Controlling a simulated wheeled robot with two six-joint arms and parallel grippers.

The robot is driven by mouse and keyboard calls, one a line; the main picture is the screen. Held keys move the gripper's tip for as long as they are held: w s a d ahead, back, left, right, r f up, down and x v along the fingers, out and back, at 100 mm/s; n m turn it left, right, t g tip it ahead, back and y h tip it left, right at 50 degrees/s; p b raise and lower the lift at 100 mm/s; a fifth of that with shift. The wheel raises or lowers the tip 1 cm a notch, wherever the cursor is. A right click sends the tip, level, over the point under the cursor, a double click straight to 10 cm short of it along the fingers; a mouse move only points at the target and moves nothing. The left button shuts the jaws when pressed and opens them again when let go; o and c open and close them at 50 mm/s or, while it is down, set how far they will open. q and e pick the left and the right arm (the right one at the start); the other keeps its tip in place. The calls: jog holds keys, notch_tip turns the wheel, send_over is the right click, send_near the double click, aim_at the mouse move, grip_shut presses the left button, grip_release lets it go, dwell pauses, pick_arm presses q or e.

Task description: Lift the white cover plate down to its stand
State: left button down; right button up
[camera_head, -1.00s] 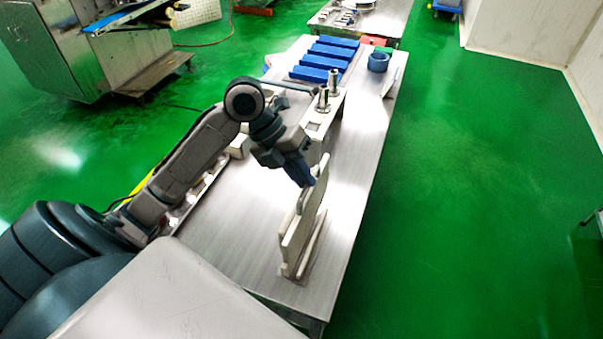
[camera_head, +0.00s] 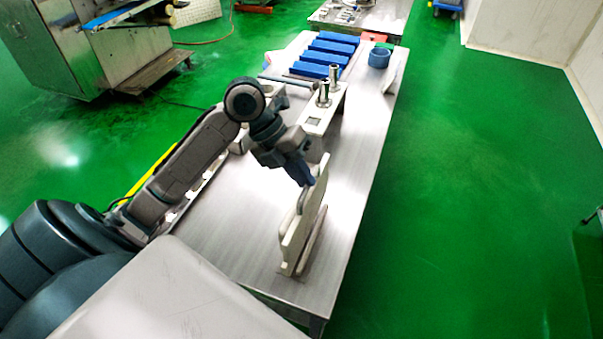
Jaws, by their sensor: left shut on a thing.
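The white cover plate (camera_head: 293,240) stands upright on edge near the front end of the steel table. Its stand (camera_head: 313,247) shows as a low pale base with a rail along the plate's right side. The plate's lower edge is at the stand; I cannot tell whether it is fully seated. My left gripper (camera_head: 305,184) is shut on the plate at its upper part, reaching down from the upper left. The fingertips are partly hidden against the plate. My right gripper is not in view.
A white bracket with two metal posts (camera_head: 323,95) stands behind the plate. Several blue blocks (camera_head: 326,57) and a blue ring (camera_head: 379,58) lie at the table's far end. The steel table (camera_head: 225,230) is bare left of the plate. Green floor lies to the right.

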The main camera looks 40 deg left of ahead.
pick_arm(q)
jog(key=shift+f+b, duration=1.65)
jog(key=shift+f, duration=0.1)
jog(key=c, duration=1.2)
grip_release()
jog(key=shift+r, duration=0.1)
jog(key=shift+p+v, duration=0.7)
jog(key=shift+v, duration=0.3)
jog(key=shift+p+v, duration=1.3)
jog(key=shift+v, duration=1.4)
